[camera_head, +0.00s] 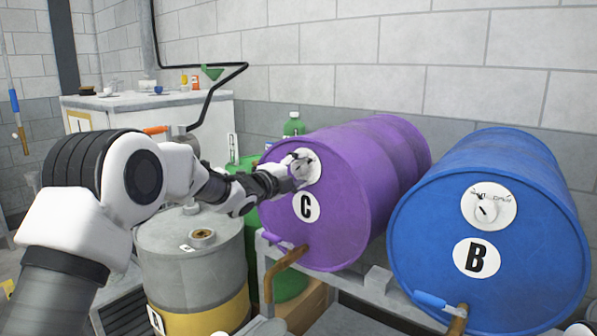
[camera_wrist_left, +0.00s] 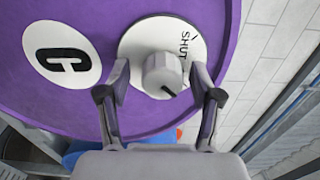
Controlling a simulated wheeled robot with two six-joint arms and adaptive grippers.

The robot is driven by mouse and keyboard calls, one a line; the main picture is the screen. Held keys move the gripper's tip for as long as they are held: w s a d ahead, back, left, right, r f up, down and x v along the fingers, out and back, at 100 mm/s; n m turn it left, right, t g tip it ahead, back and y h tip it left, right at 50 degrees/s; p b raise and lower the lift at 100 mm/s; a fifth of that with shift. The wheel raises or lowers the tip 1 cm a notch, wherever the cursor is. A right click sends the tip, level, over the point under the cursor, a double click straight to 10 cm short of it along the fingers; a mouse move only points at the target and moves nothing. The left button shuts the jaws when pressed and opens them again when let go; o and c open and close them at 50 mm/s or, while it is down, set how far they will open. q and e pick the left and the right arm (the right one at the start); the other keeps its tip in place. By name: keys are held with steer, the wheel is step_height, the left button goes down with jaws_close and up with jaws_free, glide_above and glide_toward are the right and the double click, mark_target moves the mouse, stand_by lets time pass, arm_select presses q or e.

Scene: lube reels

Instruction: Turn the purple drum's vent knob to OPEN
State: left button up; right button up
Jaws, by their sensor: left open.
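The purple drum (camera_head: 350,185) lies on its side on a rack, with a white C label (camera_head: 306,207) on its end face. Its vent knob (camera_wrist_left: 162,75) is grey and sits on a round white plate (camera_wrist_left: 135,42). The word SHUT is readable on the plate in the left wrist view; no OPEN mark is visible there. A dark pointer line shows on the knob's lower right edge. My left gripper (camera_head: 302,170) is open at the plate, one finger on each side of the knob, with visible gaps. In the head view it partly hides the knob. My right gripper is not in view.
A blue drum (camera_head: 490,230) marked B, with a similar knob plate, lies close right of the purple drum. Taps (camera_head: 284,262) stick out below the drum faces. A grey and yellow drum (camera_head: 195,265) stands below my left arm. A wall is behind.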

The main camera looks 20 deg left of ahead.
arm_select(q)
steer(key=v, duration=1.2)
